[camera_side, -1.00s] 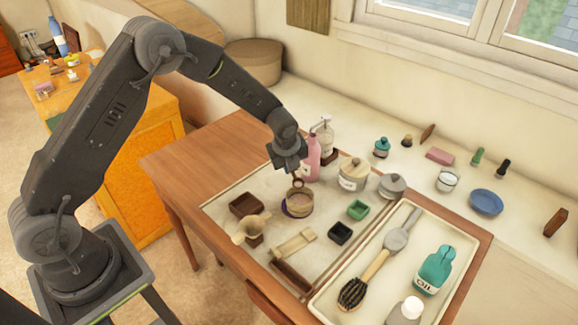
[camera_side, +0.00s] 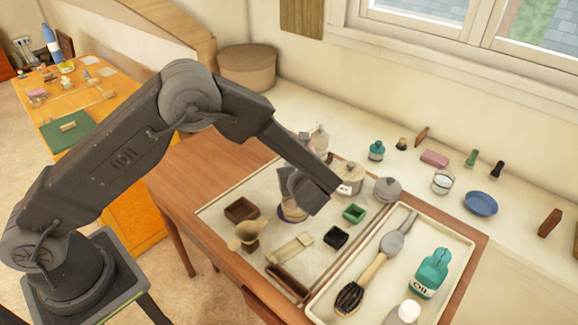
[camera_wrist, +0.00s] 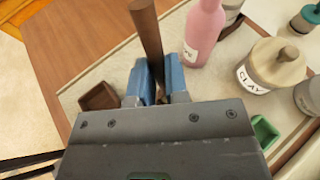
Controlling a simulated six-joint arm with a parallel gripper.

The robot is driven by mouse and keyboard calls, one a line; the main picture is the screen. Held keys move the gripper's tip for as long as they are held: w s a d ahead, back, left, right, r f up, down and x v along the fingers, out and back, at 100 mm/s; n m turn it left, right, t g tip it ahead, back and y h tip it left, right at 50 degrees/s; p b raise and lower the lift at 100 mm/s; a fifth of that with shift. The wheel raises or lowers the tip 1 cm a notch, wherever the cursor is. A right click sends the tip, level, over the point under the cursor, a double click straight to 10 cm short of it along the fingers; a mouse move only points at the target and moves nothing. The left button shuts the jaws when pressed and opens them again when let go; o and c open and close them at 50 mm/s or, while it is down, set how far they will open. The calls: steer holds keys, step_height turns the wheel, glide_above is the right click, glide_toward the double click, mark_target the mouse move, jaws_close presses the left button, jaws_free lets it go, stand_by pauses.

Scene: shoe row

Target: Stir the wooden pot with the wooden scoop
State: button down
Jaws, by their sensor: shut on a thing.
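My gripper (camera_side: 302,190) is low over the middle of the mat, with the wrist tilted. In the wrist view its blue fingers (camera_wrist: 160,78) are shut on a dark brown wooden handle, which I take to be the scoop (camera_wrist: 146,30). The handle sticks up past the fingers, and the scoop's lower end is hidden. A round pot (camera_side: 290,214) with a purple edge is mostly hidden behind the gripper in the side view. I cannot tell whether the scoop is inside it.
A wooden cup with flared lips (camera_side: 250,234) and a brown square box (camera_side: 241,209) stand left of the pot. A clay jar (camera_side: 349,178), pink bottle (camera_wrist: 204,30), green box (camera_side: 354,214) and black box (camera_side: 336,237) are close by. A tray (camera_side: 447,216) lies to the right.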

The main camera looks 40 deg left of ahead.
steer(key=d+t+y, duration=0.1)
steer(key=y, duration=0.1)
steer(key=s+d+m+t+y, duration=0.1)
steer(key=d+t+y, duration=0.2)
steer(key=y, duration=0.1)
steer(key=shift+s+d+f+m, duration=0.2)
steer(key=shift+s+m, duration=0.1)
steer(key=shift+s, duration=0.1)
steer(key=shift+a, duration=0.1)
steer(key=a+g+h, duration=0.1)
steer(key=h, duration=0.1)
steer(key=w+a+n+g+h, duration=0.1)
steer(key=a+h, duration=0.1)
steer(key=a+g+h, duration=0.1)
steer(key=g+h, duration=0.1)
steer(key=shift+w+a+r+n, duration=0.25)
steer(key=shift+w+r+n, duration=0.05)
steer(key=shift+w+r, duration=0.1)
steer(key=h, duration=0.1)
steer(key=a+g+h, duration=0.1)
steer(key=a+h, duration=0.1)
steer(key=shift+w+f+g, duration=0.3)
steer(key=shift+w+f, duration=0.05)
steer(key=shift+w, duration=0.05)
steer(key=w+a+f+n+g+h, duration=0.1)
steer(key=a+f+g+h, duration=0.2)
steer(key=h, duration=0.6)
steer(key=shift+w+f+n+g, duration=0.15)
steer(key=shift+f+n+g, duration=0.15)
steer(key=shift+f+g, duration=0.6)
